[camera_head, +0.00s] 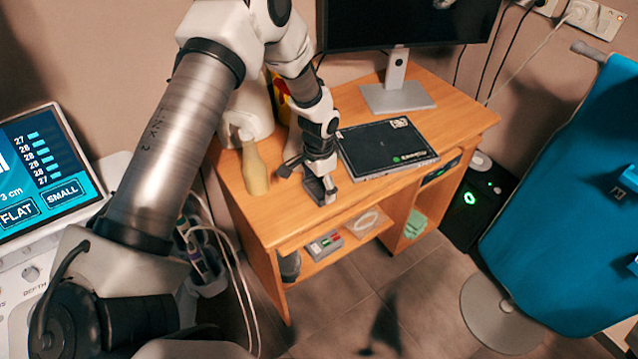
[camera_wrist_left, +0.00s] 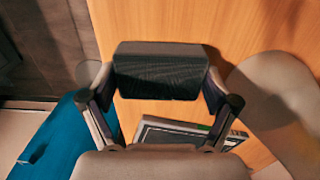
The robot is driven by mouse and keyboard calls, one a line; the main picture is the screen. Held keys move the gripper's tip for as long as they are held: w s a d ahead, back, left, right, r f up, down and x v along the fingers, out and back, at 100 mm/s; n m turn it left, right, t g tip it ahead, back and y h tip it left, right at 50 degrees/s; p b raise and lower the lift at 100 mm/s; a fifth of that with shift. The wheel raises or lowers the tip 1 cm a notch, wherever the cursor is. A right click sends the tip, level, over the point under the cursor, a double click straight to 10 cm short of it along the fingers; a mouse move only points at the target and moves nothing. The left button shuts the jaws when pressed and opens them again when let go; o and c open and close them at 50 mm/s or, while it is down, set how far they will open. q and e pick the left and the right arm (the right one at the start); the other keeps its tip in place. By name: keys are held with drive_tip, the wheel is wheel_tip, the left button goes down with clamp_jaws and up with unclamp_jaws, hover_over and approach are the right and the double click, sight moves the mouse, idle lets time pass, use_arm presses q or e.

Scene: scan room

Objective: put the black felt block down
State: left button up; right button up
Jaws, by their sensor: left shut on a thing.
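The black felt block (camera_wrist_left: 160,72) is a dark, rounded bar with a ribbed face in the left wrist view. My left gripper (camera_wrist_left: 160,85) is shut on it, with one finger at each end. In the head view my left gripper (camera_head: 322,192) points down over the front part of the wooden desk (camera_head: 262,212), left of a flat black panel. I cannot tell whether the block touches the desk top. My right gripper is not in view.
The flat black panel (camera_head: 386,146) lies on the desk, with a monitor stand (camera_head: 397,92) behind it. A beige bottle-shaped thing (camera_head: 254,168) stands left of my gripper. Bare desk shows in front of the panel.

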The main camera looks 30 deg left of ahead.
sight(319, 185)
use_arm(q)
drive_tip(key=o, duration=0.8)
drive_tip(key=shift+f, duration=0.1)
drive_tip(key=shift+c, duration=0.2)
wheel_tip(319, 185, up, 12)
drive_tip(key=b, duration=0.1)
drive_tip(key=shift+r, duration=0.2)
